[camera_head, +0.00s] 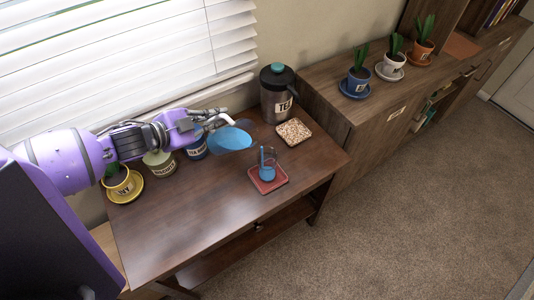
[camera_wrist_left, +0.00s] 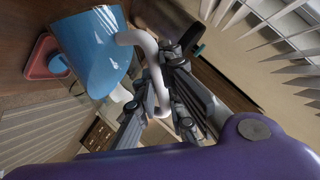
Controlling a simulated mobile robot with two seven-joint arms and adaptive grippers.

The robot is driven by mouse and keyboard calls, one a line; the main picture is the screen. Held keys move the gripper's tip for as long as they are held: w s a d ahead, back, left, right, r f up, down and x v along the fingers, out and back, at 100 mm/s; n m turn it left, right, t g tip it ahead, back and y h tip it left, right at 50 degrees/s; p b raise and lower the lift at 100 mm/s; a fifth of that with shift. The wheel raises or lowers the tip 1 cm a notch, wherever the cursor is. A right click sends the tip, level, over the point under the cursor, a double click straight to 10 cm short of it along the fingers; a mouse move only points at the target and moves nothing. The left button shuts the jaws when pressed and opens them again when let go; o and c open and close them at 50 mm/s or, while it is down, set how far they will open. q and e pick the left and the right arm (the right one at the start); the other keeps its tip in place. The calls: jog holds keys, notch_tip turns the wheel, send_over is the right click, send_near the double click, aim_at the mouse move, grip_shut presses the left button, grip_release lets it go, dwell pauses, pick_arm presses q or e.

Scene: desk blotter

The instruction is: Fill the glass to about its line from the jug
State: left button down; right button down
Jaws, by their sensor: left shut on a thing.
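A glossy blue jug (camera_head: 232,139) is held in the air above the table, tilted toward the right. My left gripper (camera_head: 217,117) is shut on its handle; the wrist view shows the fingers (camera_wrist_left: 160,100) around the white handle of the jug (camera_wrist_left: 92,48). A clear glass (camera_head: 268,173) stands upright to the lower right of the jug, with blue liquid in its lower part. A thin blue vertical streak shows inside the glass; I cannot tell surely whether it is falling liquid. The glass's line cannot be made out. The right gripper is out of view.
The glass stands on a red coaster (camera_head: 272,186). Behind are a dark "TEA" canister (camera_head: 277,98) and a speckled square mat (camera_head: 294,132). Labelled pots (camera_head: 160,163) stand along the window side. The table's front (camera_head: 190,235) is clear.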

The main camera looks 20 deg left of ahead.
pick_arm(q)
jog(key=shift+d+r+m+y+p, duration=0.2)
jog(key=shift+d+r+m+y, duration=0.15)
jog(key=shift+r, duration=0.25)
jog(key=shift+d+r+m+y+p, duration=0.15)
jog(key=shift+d+r+m+y, duration=0.15)
jog(key=shift+r, duration=0.3)
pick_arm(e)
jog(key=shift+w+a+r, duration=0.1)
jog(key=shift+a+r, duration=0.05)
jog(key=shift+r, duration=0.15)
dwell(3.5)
